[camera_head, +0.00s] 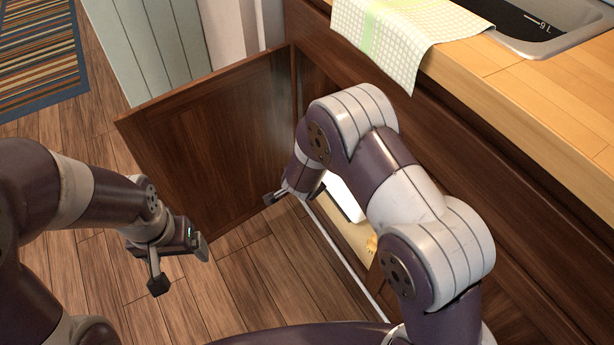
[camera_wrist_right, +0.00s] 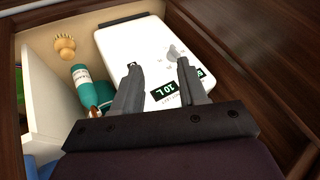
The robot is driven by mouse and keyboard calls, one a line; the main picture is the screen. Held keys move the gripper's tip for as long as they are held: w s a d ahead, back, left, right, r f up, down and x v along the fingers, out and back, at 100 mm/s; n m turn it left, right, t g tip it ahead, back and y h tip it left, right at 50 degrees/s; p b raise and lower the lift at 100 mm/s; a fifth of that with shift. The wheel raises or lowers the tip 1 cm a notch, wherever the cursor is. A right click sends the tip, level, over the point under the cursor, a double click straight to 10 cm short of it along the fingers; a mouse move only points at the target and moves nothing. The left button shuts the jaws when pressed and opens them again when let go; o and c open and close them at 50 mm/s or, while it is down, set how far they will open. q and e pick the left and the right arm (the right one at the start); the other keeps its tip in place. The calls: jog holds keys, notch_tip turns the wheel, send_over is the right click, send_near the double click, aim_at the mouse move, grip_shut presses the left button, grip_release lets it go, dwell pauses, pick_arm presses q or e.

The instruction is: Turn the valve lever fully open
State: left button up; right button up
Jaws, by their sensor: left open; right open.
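In the right wrist view a small grey lever-like knob (camera_wrist_right: 174,52) sits on the face of a white box (camera_wrist_right: 117,42) marked "10 L", inside the open cabinet. I take this knob to be the valve lever; its exact setting is hard to tell. My right gripper (camera_wrist_right: 158,65) is open, its two fingers pointing toward the box. The right finger is close to the knob in the picture; contact cannot be told. In the head view the white box (camera_head: 343,198) shows partly behind my right arm, and the knob is hidden. My left gripper (camera_head: 180,267) is open and empty above the wooden floor.
The cabinet door (camera_head: 215,140) stands open to the left of my right arm. A green bottle (camera_wrist_right: 84,86) and a wooden brush (camera_wrist_right: 65,46) lie beside the box. A counter with a cloth (camera_head: 400,40) and sink (camera_head: 560,25) is above.

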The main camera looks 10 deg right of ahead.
dwell(0.4)
jog(key=w+d+f+m+h+b, duration=0.2)
jog(key=d+f+m+h+b, duration=0.3)
jog(key=d+f+m+b, duration=0.3)
jog(key=s+d+r+m+g+h, duration=0.8)
jog(key=d+m, duration=0.3)
jog(key=m, duration=0.4)
jog(key=d+f+b, duration=0.1)
jog(key=d+b, duration=0.1)
jog(key=d, duration=0.4)
jog(key=s+d+f+h+b, duration=0.1)
jog(key=d+f+b, duration=0.1)
jog(key=d, duration=0.4)
jog(key=shift+s+b, duration=0.15)
jog(key=shift+b, duration=0.65)
grip_shut()
